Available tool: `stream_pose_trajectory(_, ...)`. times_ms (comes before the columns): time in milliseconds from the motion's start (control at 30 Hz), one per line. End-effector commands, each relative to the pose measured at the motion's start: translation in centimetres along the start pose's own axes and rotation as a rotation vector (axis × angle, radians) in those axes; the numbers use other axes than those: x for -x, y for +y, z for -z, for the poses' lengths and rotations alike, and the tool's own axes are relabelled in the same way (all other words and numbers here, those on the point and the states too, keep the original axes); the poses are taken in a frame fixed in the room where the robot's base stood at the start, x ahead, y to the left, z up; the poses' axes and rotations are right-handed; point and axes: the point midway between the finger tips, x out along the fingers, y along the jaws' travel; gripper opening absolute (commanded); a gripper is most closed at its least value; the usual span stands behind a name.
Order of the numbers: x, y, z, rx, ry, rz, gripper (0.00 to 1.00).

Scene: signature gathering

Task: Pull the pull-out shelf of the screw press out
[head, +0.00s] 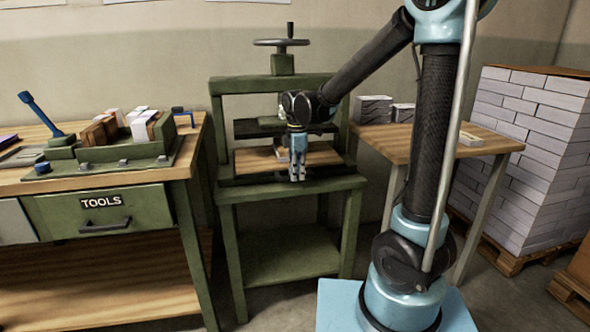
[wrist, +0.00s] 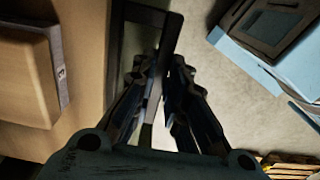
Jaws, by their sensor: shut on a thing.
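The screw press (head: 284,85) is a green frame with a handwheel on top, standing between the workbench and a side table. Its pull-out shelf (head: 252,161) is a wooden board low in the frame, under the dark pressing plate. In the wrist view the shelf (wrist: 85,115) fills the left, with a dark handle (wrist: 150,16) along its front edge. My gripper (head: 297,178) is at the front of the shelf, pointing down. In the wrist view its fingers (wrist: 161,85) are closed around the handle bar. The grip point is partly hidden by the fingers.
A book-like block (wrist: 25,70) lies on the shelf. The workbench (head: 190,150) with a tools drawer stands left. A side table (head: 400,140) with paper stacks and a tall paper pile (head: 525,150) stand right. Bare floor (wrist: 235,95) lies before the shelf.

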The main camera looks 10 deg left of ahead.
Motion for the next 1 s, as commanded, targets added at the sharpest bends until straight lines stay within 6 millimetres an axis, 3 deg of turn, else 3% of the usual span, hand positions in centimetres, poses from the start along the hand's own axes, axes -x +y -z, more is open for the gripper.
stream_pose_trajectory(300,0.0,-7.9,0.0,0.003,0.0,0.001,0.0)
stream_pose_trajectory(600,0.0,-13.9,0.0,0.003,0.0,0.001,0.0)
stream_pose_trajectory(800,0.0,-16.7,0.0,0.002,0.0,0.001,0.0)
stream_pose_trajectory(1000,0.0,-18.3,0.0,0.002,0.0,0.001,0.0)
